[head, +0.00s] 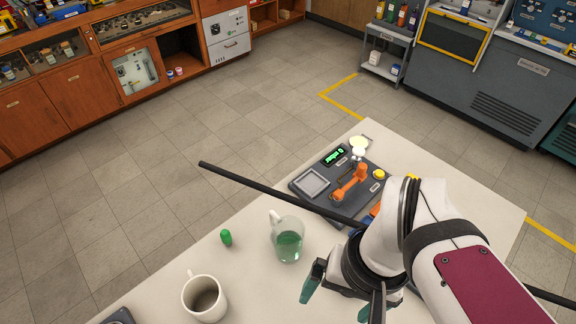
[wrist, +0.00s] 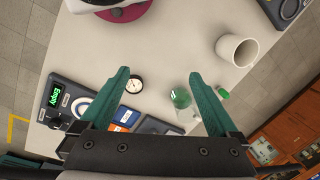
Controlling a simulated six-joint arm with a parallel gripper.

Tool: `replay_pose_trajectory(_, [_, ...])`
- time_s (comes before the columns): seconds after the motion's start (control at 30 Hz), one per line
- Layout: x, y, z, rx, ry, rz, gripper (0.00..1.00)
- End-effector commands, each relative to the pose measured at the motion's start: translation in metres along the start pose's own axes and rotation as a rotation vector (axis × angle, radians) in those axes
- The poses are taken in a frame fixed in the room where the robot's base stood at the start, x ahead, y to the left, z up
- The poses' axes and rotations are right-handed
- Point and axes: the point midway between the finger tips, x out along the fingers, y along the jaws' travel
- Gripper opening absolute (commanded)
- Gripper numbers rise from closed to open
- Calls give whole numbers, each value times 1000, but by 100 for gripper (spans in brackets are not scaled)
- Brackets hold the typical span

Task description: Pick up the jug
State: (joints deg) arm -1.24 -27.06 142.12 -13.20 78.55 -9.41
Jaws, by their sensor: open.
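The jug (head: 287,243) is clear, with a handle and green liquid inside. It stands upright on the white table, left of my gripper in the head view. My gripper (head: 343,294) is open and empty, with its green fingers spread apart and pointing down over the table. In the wrist view the jug (wrist: 183,100) shows beyond the gap of my gripper (wrist: 159,76), close to the right finger, which hides part of it. The jug is apart from the fingers in the head view.
A light mug (head: 204,299) stands at the front left of the table (head: 160,297). A small green piece (head: 226,237) lies left of the jug. A dark testbench panel (head: 312,184) with an orange handle sits behind it. A round dial gauge (wrist: 134,84) shows between the fingers.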

Motion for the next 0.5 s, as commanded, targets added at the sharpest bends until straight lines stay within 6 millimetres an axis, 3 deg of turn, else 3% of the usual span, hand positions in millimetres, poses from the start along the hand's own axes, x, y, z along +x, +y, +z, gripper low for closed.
replay_pose_trajectory(0.13, [-9, -47, -86, -829, -29, 58, 96])
replay_pose_trajectory(0.2, [1, -78, -128, -1265, -52, 84, 96])
replay_pose_trajectory(0.3, [25, -118, -172, -1787, -93, 110, 96])
replay_pose_trajectory(0.4, [46, -144, -196, -2126, -128, 124, 96])
replay_pose_trajectory(0.5, [59, -155, -205, -2272, -144, 129, 96])
